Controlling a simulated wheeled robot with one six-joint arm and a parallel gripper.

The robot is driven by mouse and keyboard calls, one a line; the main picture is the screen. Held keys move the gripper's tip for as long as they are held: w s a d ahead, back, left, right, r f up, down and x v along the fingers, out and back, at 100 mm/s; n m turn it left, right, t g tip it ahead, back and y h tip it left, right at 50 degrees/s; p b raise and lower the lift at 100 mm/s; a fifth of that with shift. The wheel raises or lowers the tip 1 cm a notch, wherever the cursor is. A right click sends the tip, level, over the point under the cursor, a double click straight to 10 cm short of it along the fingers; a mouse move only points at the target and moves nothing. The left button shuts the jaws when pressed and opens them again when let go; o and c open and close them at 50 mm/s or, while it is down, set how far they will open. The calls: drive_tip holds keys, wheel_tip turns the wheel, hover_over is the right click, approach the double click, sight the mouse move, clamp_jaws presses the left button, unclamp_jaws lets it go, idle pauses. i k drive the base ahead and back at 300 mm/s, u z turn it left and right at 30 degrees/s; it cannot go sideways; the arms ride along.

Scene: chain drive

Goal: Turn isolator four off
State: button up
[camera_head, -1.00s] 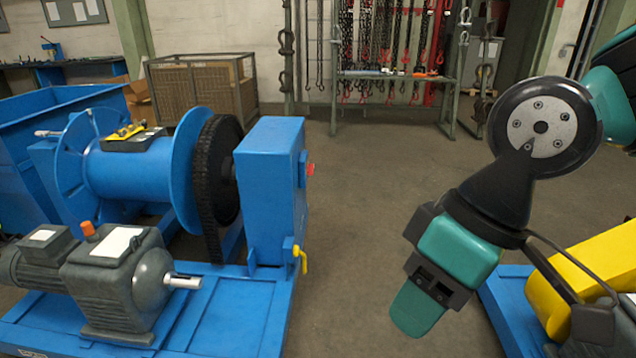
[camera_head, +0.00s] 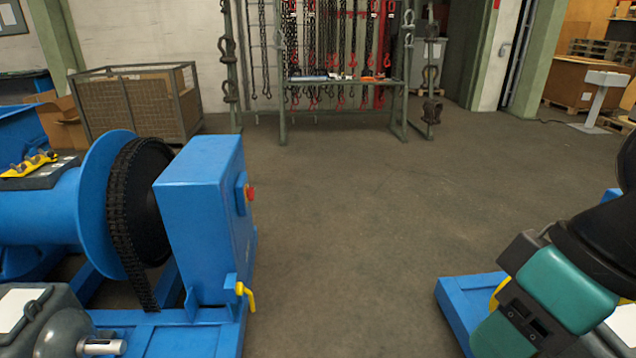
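No label reading four can be made out, so I cannot tell which switch is isolator four. A yellow lever (camera_head: 244,295) hangs low on the same box. My gripper (camera_head: 530,315) shows in part at the lower right, teal and black, well apart from the knob. Its fingertips cannot be made out.
A blue drum with a black chain wheel (camera_head: 130,215) stands left of the box. A grey motor (camera_head: 40,320) is in front. Another blue base (camera_head: 455,305) is at the right. A chain rack (camera_head: 340,80) stands behind. The middle floor is clear.

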sight(251, 194)
drive_tip(key=z, duration=0.4)
drive_tip(key=i, duration=1.55)
drive_tip(key=u, duration=1.05)
drive_tip(key=i, duration=1.45)
drive_tip(key=z, duration=0.2)
